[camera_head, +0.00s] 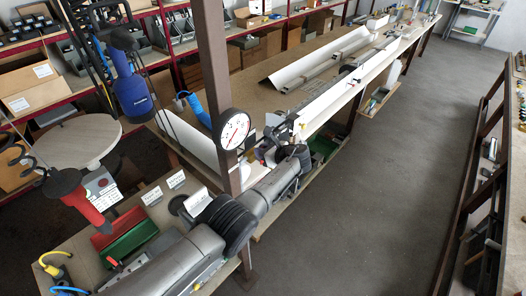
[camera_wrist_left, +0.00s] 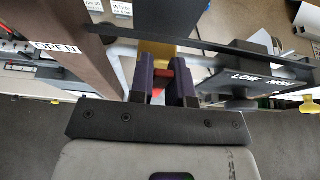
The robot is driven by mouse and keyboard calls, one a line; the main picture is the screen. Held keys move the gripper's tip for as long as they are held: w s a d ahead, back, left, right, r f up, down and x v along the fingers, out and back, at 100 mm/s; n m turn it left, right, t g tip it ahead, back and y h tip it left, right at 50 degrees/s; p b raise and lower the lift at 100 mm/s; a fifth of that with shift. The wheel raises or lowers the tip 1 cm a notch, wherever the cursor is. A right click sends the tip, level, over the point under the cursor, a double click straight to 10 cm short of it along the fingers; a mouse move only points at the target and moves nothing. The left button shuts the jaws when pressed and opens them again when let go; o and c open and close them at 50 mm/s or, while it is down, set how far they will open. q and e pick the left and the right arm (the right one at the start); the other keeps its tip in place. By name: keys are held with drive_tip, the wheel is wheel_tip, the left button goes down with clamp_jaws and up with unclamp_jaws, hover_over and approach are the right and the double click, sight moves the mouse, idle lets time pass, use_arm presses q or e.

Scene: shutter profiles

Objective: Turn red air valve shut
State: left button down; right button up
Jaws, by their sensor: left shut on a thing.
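My left gripper (camera_head: 270,150) is beside the brown upright post, just right of the round pressure gauge. In the left wrist view its two dark purple fingers (camera_wrist_left: 164,85) are close together. A small piece of the red air valve (camera_wrist_left: 162,76) shows between them, and the gripper is shut on it. Most of the valve is hidden by the fingers. A white OPEN label (camera_wrist_left: 57,48) is left of the fingers. My right gripper is not in view.
The brown post (camera_head: 214,90) carries the white gauge (camera_head: 231,128) close to my left arm. A long workbench (camera_head: 310,60) with white profiles runs behind. The grey floor (camera_head: 370,190) at right is clear.

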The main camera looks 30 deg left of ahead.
use_arm(q)
drive_tip(key=c, duration=1.1)
unclamp_jaws()
drive_tip(key=shift+f, duration=0.1)
drive_tip(key=shift+d+r, duration=0.15)
drive_tip(key=shift+r, duration=0.05)
drive_tip(key=v, duration=1.3)
drive_tip(key=shift+s+d, duration=0.1)
drive_tip(key=shift+d, duration=0.05)
